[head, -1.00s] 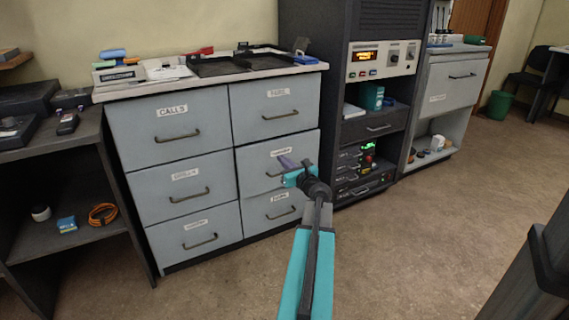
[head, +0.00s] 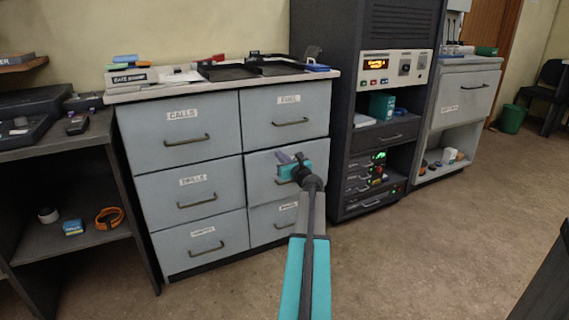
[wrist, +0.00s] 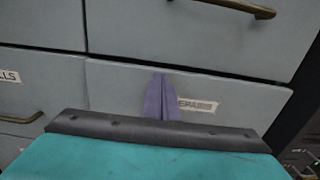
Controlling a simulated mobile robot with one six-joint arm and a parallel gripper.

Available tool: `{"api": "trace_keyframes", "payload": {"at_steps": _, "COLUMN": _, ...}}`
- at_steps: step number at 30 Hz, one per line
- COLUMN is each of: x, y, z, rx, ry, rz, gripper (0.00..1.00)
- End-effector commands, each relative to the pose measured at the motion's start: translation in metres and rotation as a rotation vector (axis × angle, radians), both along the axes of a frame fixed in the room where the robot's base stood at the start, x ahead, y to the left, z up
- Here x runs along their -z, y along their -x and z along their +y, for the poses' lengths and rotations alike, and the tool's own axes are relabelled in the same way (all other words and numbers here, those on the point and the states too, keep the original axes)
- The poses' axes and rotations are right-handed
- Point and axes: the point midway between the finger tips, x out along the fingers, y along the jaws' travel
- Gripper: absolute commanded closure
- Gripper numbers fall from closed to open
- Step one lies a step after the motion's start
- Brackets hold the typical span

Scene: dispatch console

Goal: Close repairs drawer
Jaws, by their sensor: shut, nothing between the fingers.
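The repairs drawer (head: 262,180) is the middle drawer of the right column in the grey cabinet. Its front appears to stand slightly proud of its neighbours, with a narrow dark gap along its top edge in the wrist view. Its label (wrist: 197,105) is partly hidden there by my fingers. My gripper (head: 290,157) is shut and empty, its purple fingers together in front of the drawer's upper front. In the wrist view the fingertips (wrist: 160,77) overlap the front just left of the label; I cannot tell whether they touch it. The drawer's handle is mostly hidden by my gripper.
The drawer above (head: 287,108) and the left column, including the calls drawer (head: 180,135), look shut. A dark equipment rack (head: 340,150) stands close on the right. A dark shelf (head: 75,235) stands at the left. The floor (head: 430,260) to the right is clear.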

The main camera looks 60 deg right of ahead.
Motion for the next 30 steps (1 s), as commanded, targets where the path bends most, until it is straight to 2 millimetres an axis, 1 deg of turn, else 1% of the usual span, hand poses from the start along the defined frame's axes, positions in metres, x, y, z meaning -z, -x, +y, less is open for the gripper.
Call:
{"api": "trace_keyframes", "payload": {"at_steps": 1, "x": 0.001, "y": -0.004, "z": -0.003, "rx": 0.0, "ry": 0.001, "rz": -0.001, "gripper": 1.0}}
{"api": "trace_keyframes", "payload": {"at_steps": 6, "x": 0.001, "y": -0.01, "z": -0.006, "rx": 0.0, "ry": 0.0, "rz": 0.0, "gripper": 1.0}}
{"api": "trace_keyframes", "payload": {"at_steps": 20, "x": 0.0, "y": -0.012, "z": -0.007, "rx": 0.0, "ry": 0.0, "rz": 0.0, "gripper": 1.0}}
{"api": "trace_keyframes", "payload": {"at_steps": 30, "x": -0.001, "y": -0.033, "z": -0.02, "rx": -0.001, "ry": -0.001, "rz": 0.001, "gripper": 1.0}}
